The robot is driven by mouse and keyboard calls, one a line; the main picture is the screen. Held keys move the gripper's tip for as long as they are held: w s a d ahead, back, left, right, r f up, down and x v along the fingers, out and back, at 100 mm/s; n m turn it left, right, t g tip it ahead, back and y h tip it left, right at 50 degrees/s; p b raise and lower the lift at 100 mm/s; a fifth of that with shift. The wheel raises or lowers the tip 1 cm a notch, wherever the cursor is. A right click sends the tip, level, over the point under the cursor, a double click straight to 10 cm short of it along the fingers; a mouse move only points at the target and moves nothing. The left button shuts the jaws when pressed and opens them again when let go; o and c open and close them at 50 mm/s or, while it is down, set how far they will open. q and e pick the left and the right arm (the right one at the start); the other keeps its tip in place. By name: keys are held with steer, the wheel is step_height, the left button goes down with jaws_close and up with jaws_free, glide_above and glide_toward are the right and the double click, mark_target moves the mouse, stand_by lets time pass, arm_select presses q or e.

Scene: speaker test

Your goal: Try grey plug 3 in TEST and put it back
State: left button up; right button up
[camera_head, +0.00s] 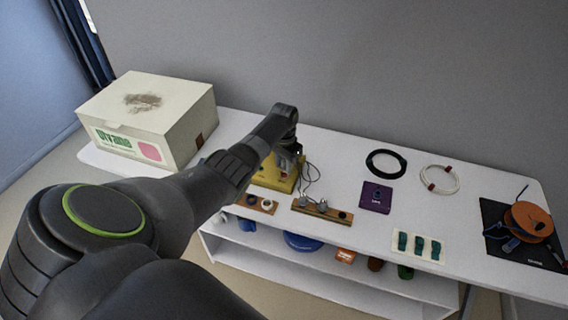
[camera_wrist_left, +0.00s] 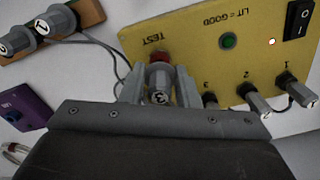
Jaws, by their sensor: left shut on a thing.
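My left gripper (camera_wrist_left: 158,85) is shut on grey plug 3 (camera_wrist_left: 158,97), whose numbered end faces the wrist camera. The plug is lined up with the red TEST socket (camera_wrist_left: 157,57) of the yellow test box (camera_wrist_left: 190,40) and overlaps it; I cannot tell how deep it sits. Black socket 3 (camera_wrist_left: 209,101) holds no plug. Grey plug 2 (camera_wrist_left: 257,104) and grey plug 1 (camera_wrist_left: 302,94) sit in the sockets beside it. A green lamp (camera_wrist_left: 228,41) looks dark. In the head view my left gripper (camera_head: 292,158) partly covers the yellow box (camera_head: 268,180). My right gripper is out of view.
A wooden rail with grey plugs (camera_head: 320,211) and a smaller wooden rail (camera_head: 256,203) lie in front of the box. A purple box (camera_head: 376,197) and a black cable coil (camera_head: 386,163) are to the right. A large carton (camera_head: 150,115) stands left. The white tabletop around is mostly free.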

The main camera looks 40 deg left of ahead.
arm_select(q)
steer(key=shift+f+b, duration=0.55)
steer(key=shift+f, duration=0.2)
steer(key=o, duration=1.1)
steer(key=shift+c, duration=0.2)
steer(key=shift+r, duration=0.25)
steer(key=shift+r+p, duration=3.65)
steer(key=shift+p, duration=0.3)
steer(key=shift+f, duration=0.1)
